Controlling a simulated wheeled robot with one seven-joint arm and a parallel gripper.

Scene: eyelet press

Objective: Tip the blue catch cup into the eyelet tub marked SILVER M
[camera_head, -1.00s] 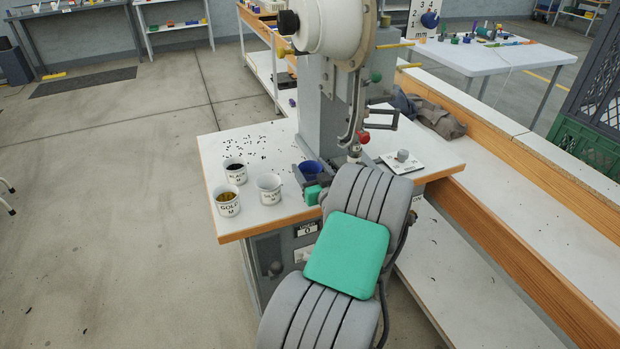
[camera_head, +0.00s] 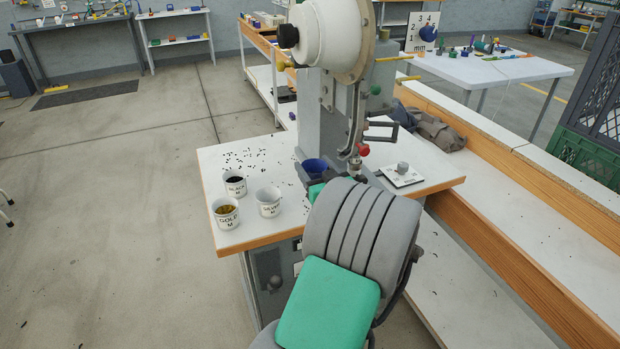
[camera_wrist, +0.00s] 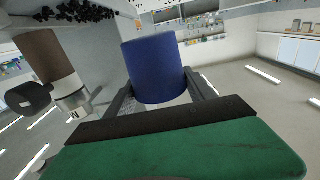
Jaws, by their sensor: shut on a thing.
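The blue catch cup (camera_head: 314,167) is by the foot of the press, behind my arm in the head view. In the wrist view the cup (camera_wrist: 155,70) sits between the two dark fingers of my gripper (camera_wrist: 160,90), which is shut on it. Its inside is hidden in the wrist view. The white tub marked SILVER M (camera_head: 268,203) stands upright on the bench, left of and nearer than the cup. My arm hides most of the fingers in the head view.
The tubs marked BLACK M (camera_head: 236,185) and GOLD M (camera_head: 226,214) stand left of the SILVER M tub. Loose dark eyelets lie on the bench (camera_head: 215,165) behind them. The grey press (camera_head: 330,110) rises close behind the cup. A white plate with a knob (camera_head: 402,176) is on the right.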

